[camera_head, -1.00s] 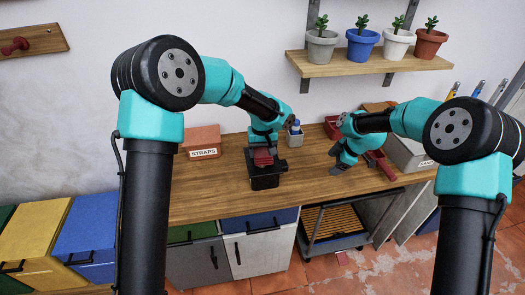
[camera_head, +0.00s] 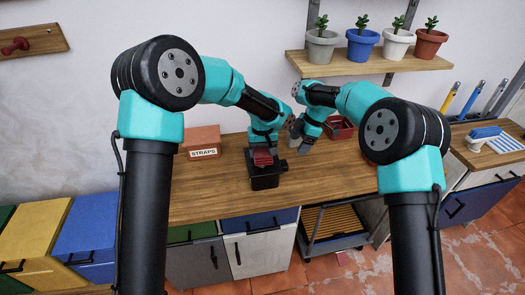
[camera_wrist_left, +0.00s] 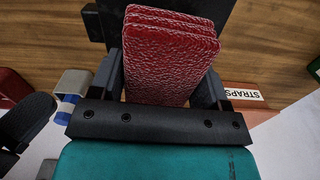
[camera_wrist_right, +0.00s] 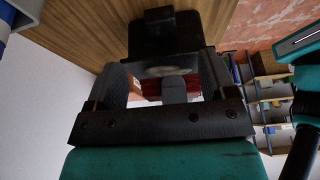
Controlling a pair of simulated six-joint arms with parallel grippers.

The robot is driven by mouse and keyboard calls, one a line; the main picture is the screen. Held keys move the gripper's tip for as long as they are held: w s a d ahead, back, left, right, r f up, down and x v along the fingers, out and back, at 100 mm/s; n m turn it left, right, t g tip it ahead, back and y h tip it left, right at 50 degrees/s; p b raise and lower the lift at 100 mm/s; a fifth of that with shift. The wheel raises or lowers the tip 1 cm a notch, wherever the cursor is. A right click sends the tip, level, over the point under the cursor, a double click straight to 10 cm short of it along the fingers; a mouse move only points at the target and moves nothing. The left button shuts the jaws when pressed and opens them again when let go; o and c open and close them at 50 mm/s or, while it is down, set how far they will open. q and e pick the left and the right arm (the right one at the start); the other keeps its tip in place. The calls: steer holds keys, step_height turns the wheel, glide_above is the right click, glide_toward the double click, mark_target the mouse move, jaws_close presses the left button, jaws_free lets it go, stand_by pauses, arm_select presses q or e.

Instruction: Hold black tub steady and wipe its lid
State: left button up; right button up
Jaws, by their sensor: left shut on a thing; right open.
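The black tub (camera_head: 265,180) stands upright on the wooden bench; it also shows in the right wrist view (camera_wrist_right: 165,38). My left gripper (camera_head: 263,148) is shut on a folded red cloth (camera_wrist_left: 170,60) and holds it over the tub's top. The cloth hides much of the lid, and I cannot tell whether it touches. A pale patch shows on the tub's top in the right wrist view. My right gripper (camera_head: 300,147) is open and empty, just right of the tub and apart from it. Its fingers frame the tub and cloth in its wrist view.
A reddish box labelled STRAPS (camera_head: 203,141) stands left of the tub. A red tray (camera_head: 340,131) lies behind my right arm. Potted plants stand on a wall shelf (camera_head: 350,66) above. The bench front (camera_head: 330,183) right of the tub is clear.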

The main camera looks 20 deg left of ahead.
mark_target(285, 163)
steer(key=shift+x, duration=5.95)
steer(key=shift+c, duration=0.2)
steer(key=c, duration=1.2)
steer(key=shift+c, duration=0.2)
steer(key=o, duration=1.3)
steer(key=shift+v, duration=0.95)
